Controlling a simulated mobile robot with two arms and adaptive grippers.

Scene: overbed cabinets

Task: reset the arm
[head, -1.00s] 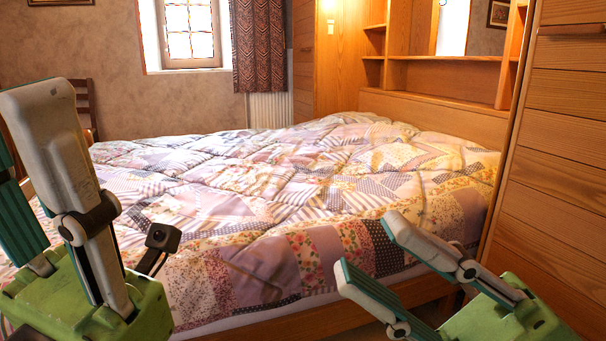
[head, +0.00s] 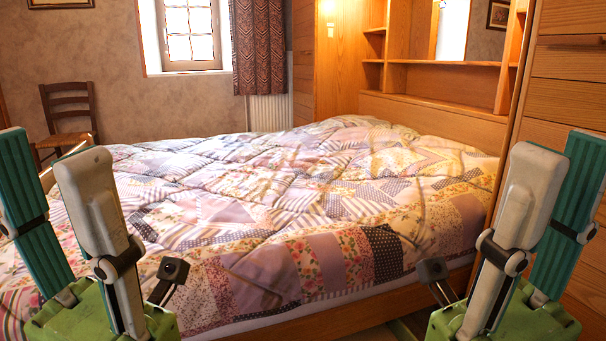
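My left gripper (head: 52,195) stands upright at the lower left of the head view, its two fingers pointing up and spread apart with nothing between them. My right gripper (head: 562,192) stands upright at the lower right in much the same pose, fingers up, with a gap between them and nothing held. Both are in front of the bed's near side. The bed (head: 270,215) with its patchwork quilt fills the middle of the view between and behind them.
A wooden cabinet (head: 565,95) with a plank front stands at the right, behind my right gripper. A headboard with shelves (head: 440,75) is at the back right. A wooden chair (head: 68,110) stands at the far left by the wall. A curtained window (head: 190,35) is behind the bed.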

